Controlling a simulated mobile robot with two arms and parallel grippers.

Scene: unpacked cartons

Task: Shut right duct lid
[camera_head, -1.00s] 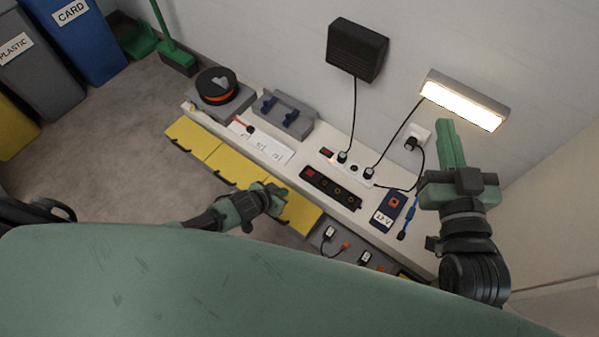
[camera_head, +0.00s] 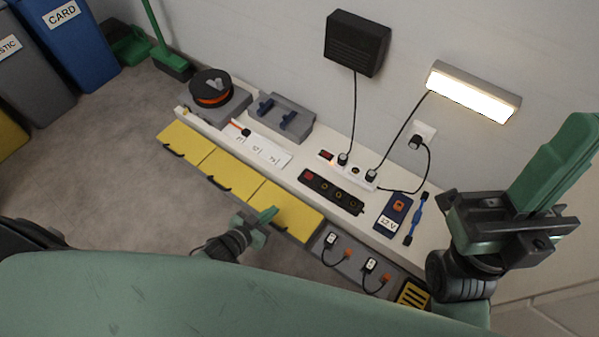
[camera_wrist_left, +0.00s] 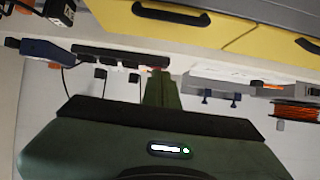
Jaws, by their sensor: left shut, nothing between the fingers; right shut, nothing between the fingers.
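The right duct lid (camera_head: 288,207) is the rightmost of three yellow lids along the bench front. It lies flat, about level with the middle lid (camera_head: 232,175); I cannot tell if it is fully seated. In the left wrist view the right lid (camera_wrist_left: 225,28) shows at the top with its black handle. My left gripper (camera_head: 266,215) is shut and empty, just in front of the right lid and hiding part of its front edge. It also shows in the left wrist view (camera_wrist_left: 160,88). My right gripper (camera_head: 560,160) is shut and empty, raised at the right.
Right of the lids, plugs with cables (camera_head: 331,240) sit on a grey section. The bench top holds a black power strip (camera_head: 332,193), a 12 V box (camera_head: 394,212), a grey holder (camera_head: 287,118) and an orange-black spool (camera_head: 211,88). The floor (camera_head: 110,180) in front is clear.

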